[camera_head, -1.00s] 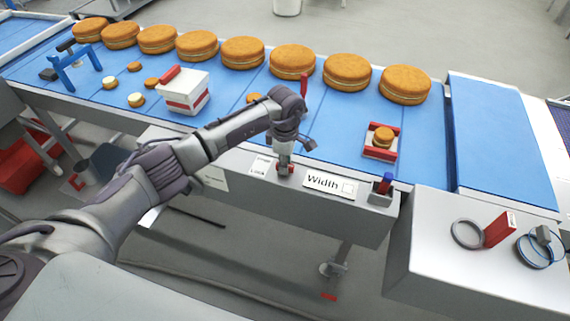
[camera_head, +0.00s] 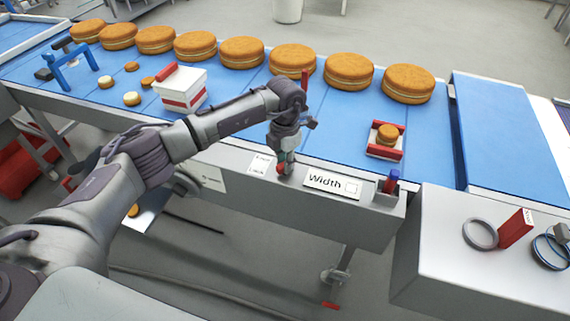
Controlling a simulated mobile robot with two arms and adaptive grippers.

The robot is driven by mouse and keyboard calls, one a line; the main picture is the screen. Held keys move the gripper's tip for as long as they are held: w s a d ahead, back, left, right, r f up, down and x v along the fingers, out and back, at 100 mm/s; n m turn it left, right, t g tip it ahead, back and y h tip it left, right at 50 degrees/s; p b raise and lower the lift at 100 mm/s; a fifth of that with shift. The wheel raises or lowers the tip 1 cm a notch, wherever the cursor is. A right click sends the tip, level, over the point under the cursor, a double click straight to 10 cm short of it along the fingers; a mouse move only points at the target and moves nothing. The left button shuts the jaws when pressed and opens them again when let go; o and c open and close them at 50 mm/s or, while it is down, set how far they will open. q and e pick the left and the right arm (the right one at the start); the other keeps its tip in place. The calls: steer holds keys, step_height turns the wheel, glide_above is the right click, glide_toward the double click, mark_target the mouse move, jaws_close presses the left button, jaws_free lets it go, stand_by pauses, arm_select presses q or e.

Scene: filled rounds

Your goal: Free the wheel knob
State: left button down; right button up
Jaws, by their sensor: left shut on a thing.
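My left gripper (camera_head: 284,166) points down at the front rail of the blue conveyor. It is shut on a small red part (camera_head: 281,171), mostly hidden between the fingers; I cannot tell its full shape. A small white label (camera_head: 260,164), whose lower word seems to read "LOCK", is just left of it. A larger "Width" label (camera_head: 332,184) is to its right on the same rail. A small blue and red part (camera_head: 392,181) stands in a grey bracket at the rail's right end. My right gripper is not in view.
Large filled rounds (camera_head: 242,51) line the conveyor's far side. A white and red box (camera_head: 182,90), a blue frame (camera_head: 70,67) and small rounds are at left. A small round sits in a red-sided holder (camera_head: 386,141). Rings (camera_head: 480,234) and a red block (camera_head: 515,229) lie on the right cabinet.

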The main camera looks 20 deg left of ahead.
arm_select(q)
steer(key=n+b, duration=0.1)
steer(key=n, duration=0.2)
steer(key=shift+n, duration=1.5)
steer(key=c, duration=1)
jaws_free()
steer(key=shift+c, duration=0.2)
steer(key=shift+r, duration=0.1)
step_height(320, 180, up, 12)
